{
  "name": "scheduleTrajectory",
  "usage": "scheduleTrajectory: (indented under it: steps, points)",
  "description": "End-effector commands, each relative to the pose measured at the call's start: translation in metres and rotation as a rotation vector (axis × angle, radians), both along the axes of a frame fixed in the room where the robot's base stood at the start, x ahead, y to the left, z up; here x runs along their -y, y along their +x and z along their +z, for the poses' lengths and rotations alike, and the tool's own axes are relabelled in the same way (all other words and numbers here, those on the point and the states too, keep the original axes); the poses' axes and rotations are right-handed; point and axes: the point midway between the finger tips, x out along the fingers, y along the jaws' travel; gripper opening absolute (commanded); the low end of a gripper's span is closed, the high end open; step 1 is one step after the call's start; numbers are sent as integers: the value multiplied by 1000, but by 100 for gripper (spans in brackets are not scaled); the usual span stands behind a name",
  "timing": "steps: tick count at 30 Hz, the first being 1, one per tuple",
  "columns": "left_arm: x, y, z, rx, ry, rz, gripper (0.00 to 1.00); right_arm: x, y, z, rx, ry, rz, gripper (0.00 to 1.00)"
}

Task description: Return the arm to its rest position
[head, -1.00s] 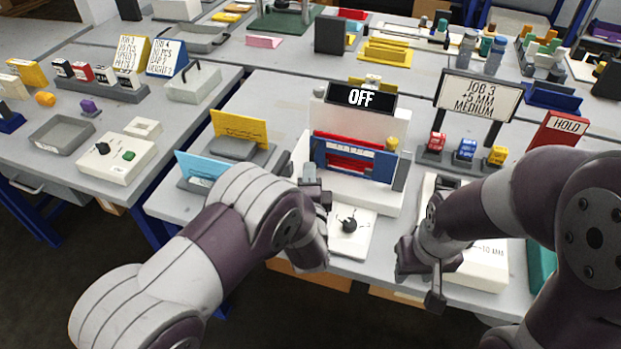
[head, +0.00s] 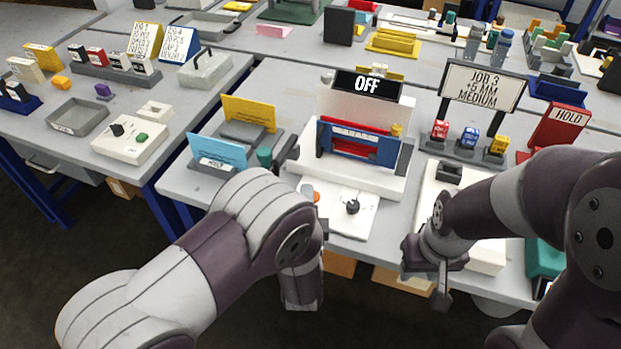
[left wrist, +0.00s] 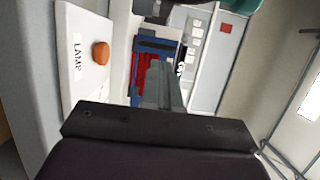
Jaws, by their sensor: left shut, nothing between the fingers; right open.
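My left gripper (left wrist: 162,80) shows in the left wrist view with its fingers together and nothing between them. In the head view my left arm comes in from the left, and its wrist hides most of that gripper. The wrist is at the table's front edge, left of the panel with the black knob (head: 352,206). The plotter (head: 362,105) stands behind, with a blue and red front (head: 358,143) and a display reading OFF (head: 367,86).
An orange lamp button (left wrist: 101,53) sits on the white panel, close to my left gripper. Yellow (head: 249,113) and blue (head: 218,152) cards stand left of the plotter. A JOB 3 sign (head: 482,86), small coloured blocks and a red HOLD sign (head: 562,121) stand right.

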Motion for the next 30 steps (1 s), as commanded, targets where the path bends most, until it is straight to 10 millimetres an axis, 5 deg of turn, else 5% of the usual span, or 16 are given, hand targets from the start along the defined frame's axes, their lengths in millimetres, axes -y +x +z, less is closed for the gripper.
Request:
scheduleTrajectory:
  steps: [8,14,18,24,30]
  points:
    - [-4,-10,4,-27,-36,2,0,0,0,5,0,0,0,43]
    - [-33,10,35,-471,-580,101,0,0,0,46,0,0,0,43]
    - [-81,-38,64,-863,-986,410,0,0,0,74,0,0,0,43]
    - [-144,-137,99,-1094,-1214,955,0,0,0,95,0,0,0,43]
    - [-158,-165,105,-1116,-1239,1120,0,0,0,95,0,0,0,43]
